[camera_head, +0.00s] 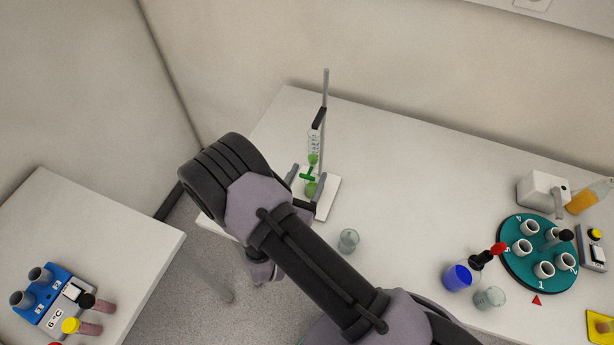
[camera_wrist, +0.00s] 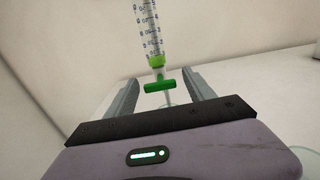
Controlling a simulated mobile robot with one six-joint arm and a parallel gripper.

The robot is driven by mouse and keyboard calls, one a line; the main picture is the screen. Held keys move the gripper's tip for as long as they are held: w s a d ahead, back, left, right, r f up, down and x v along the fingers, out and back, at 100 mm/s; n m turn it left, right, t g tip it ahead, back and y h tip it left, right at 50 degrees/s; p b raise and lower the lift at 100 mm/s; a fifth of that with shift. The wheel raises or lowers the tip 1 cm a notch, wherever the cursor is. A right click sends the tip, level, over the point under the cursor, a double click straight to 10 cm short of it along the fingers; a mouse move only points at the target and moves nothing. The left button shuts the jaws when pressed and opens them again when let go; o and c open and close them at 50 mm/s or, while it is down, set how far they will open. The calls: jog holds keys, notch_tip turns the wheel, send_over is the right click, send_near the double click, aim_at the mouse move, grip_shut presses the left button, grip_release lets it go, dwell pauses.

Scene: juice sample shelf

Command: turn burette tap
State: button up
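The burette (camera_head: 314,141) is a clear graduated tube with green at its lower end, clamped upright on a stand (camera_head: 325,92) with a white base. Its green tap (camera_head: 306,176) is a short crossbar below the tube. In the wrist view the burette (camera_wrist: 149,28) comes down from the top and the tap (camera_wrist: 159,86) lies crosswise. My gripper (camera_wrist: 165,84) is open, with one finger on each side of the tap and a visible gap to each. Below the tap is a glass vessel with green contents (camera_head: 311,189), partly hidden by my arm.
An empty glass beaker (camera_head: 348,241) stands in front of the stand. To the right are a blue-filled beaker (camera_head: 457,278), another glass (camera_head: 489,298) and a teal round rack (camera_head: 511,272) with cups. A separate table (camera_head: 120,225) at left holds a blue tube block (camera_head: 50,289).

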jog(key=v, duration=1.7)
jog(key=shift+s, duration=0.2)
jog(key=shift+a, duration=0.1)
